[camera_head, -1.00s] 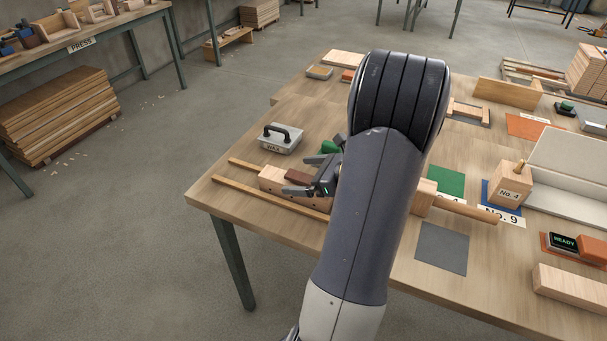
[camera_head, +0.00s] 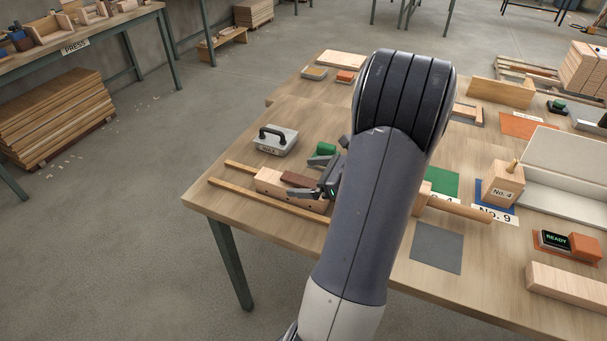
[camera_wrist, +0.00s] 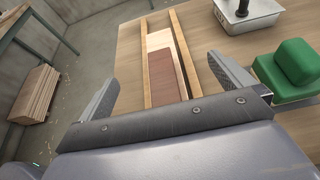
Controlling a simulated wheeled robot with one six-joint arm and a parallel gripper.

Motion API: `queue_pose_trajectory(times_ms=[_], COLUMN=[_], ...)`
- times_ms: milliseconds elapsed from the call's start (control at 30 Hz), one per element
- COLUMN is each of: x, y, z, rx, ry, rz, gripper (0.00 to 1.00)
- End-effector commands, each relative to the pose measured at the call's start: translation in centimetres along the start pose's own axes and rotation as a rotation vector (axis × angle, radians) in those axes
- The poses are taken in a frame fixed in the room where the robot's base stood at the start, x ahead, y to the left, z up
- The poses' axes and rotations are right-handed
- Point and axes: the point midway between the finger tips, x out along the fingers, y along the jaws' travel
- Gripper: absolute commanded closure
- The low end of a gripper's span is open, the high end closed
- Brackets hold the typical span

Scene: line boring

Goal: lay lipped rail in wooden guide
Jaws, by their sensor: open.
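Two parallel wooden strips form a guide (camera_head: 233,195) at the table's left end. The guide also shows in the wrist view (camera_wrist: 158,100). A pale wooden piece with dark holes in its side (camera_head: 268,182) sits between the strips, with a reddish-brown bar (camera_head: 298,181) along it. The wrist view shows the pale part (camera_wrist: 159,40) and the brown bar (camera_wrist: 166,75) between the strips. I cannot tell which part is the lip. My gripper (camera_head: 306,177) is open. Its fingers stand apart on either side of the guide, and nothing is visibly gripped. My arm hides the right end.
A grey WAX block with a black handle (camera_head: 275,145) and a green object (camera_head: 326,149) stand behind the guide. The table's left edge is close.

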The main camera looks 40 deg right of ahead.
Motion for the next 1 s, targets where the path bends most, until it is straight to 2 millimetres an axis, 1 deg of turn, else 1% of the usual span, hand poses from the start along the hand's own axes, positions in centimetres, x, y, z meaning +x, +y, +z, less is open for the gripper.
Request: queue_pose_trajectory(times_ms=[1000], x=[-5.2], y=[0.0], z=[0.1], rx=[0.001], ry=[0.000], rz=[-0.001], gripper=[0.00])
